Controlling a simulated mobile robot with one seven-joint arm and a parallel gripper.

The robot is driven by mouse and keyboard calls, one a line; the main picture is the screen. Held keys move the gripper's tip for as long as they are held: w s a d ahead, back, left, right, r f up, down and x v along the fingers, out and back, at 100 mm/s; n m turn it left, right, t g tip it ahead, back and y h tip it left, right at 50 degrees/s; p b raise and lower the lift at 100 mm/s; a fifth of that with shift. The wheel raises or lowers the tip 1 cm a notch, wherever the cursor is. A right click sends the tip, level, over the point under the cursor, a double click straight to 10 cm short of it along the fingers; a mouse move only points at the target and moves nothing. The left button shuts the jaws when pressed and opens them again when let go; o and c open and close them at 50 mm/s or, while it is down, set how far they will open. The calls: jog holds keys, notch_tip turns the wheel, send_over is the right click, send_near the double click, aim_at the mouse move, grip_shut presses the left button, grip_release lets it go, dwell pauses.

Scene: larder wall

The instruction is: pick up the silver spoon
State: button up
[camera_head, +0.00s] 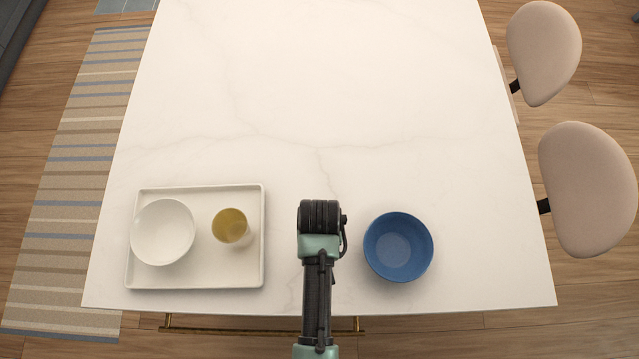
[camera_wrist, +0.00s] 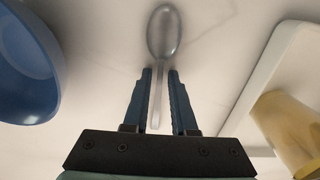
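The silver spoon (camera_wrist: 164,38) lies on the white tabletop in the wrist view, its bowl toward the top of the picture. Its handle runs down between the two fingers of my gripper (camera_wrist: 160,75). The fingers are apart, with a gap on both sides of the handle. I cannot tell how high the fingers are above the table. In the head view my arm hides the spoon and the fingers.
A blue bowl (camera_head: 398,247) stands right of my arm. To the left is a white tray (camera_head: 205,277) with a white bowl (camera_head: 162,232) and a yellowish cup (camera_head: 231,227). The marble table (camera_head: 330,100) is clear beyond. Two chairs (camera_head: 588,190) stand along the right side.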

grip_shut()
notch_tip(320, 180, up, 10)
jog(key=b, duration=0.1)
dwell(0.5)
jog(key=shift+w+r, duration=0.1)
